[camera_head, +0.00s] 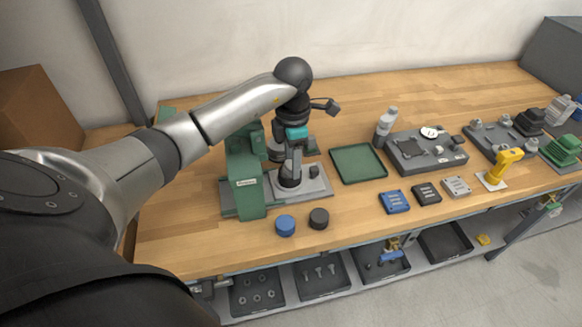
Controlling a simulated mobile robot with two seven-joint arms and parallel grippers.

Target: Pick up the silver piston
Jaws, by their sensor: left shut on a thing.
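My left arm reaches over the bench from the left. My left gripper (291,168) points down at the grey fixture plate (318,181) beside the green press-like stand (249,190). It is shut on a small part low between its fingers, which seems to be the silver piston. The fingers hide most of this part, so its shape and whether it still touches the plate cannot be told. My right gripper is not in view.
A blue cap (285,225) and a black cap (319,218) stand in front. A grey tray (427,152) and a yellow tool (500,167) are farther right.

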